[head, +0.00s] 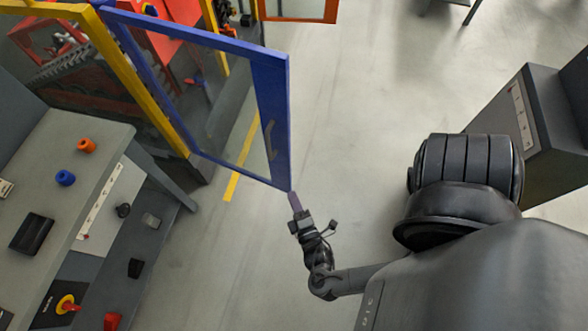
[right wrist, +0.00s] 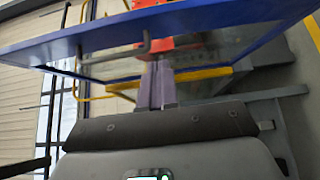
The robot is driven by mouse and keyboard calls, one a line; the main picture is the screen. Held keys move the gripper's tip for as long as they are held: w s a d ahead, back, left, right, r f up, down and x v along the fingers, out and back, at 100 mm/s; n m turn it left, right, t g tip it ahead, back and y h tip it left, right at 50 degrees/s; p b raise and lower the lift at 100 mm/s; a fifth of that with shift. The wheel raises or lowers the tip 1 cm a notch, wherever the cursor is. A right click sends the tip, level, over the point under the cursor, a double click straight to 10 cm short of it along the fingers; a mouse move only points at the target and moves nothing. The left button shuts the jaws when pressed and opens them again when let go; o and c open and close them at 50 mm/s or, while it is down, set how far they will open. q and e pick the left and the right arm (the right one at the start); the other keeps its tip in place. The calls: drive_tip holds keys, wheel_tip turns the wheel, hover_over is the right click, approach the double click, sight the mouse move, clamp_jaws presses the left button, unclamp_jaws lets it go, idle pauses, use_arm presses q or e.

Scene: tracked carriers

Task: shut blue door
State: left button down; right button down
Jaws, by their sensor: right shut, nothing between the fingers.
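The blue door (head: 270,120) is a blue frame around a clear pane, hinged on the yellow frame (head: 150,95) at the left. It stands open, swung out over the floor. Its handle (head: 269,140) shows on the wide free-edge stile. My right gripper (head: 294,202) is shut and empty, at the lower free corner of the door; I cannot tell if it touches. In the right wrist view the shut fingers (right wrist: 157,86) point at the blue door (right wrist: 200,25), with the handle (right wrist: 112,50) to their left. My left gripper is not in view.
A grey bench (head: 50,160) with an orange knob (head: 86,145), a blue knob (head: 65,178) and a red button (head: 68,304) stands at the left. A grey cabinet (head: 540,130) stands at the right. The floor (head: 370,110) between is clear.

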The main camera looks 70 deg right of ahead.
sight(285, 157)
drive_tip(key=shift+s+d+b+x, duration=0.15)
drive_tip(key=shift+s+d+x, duration=0.2)
drive_tip(key=shift+x, duration=1.55)
drive_tip(key=shift+s+d+b+x, duration=0.1)
drive_tip(key=shift+s+d+x, duration=0.25)
drive_tip(key=shift+x, duration=1.55)
drive_tip(key=shift+s+d+b+x, duration=0.15)
drive_tip(key=shift+s+d+x, duration=0.15)
drive_tip(key=shift+x, duration=1.6)
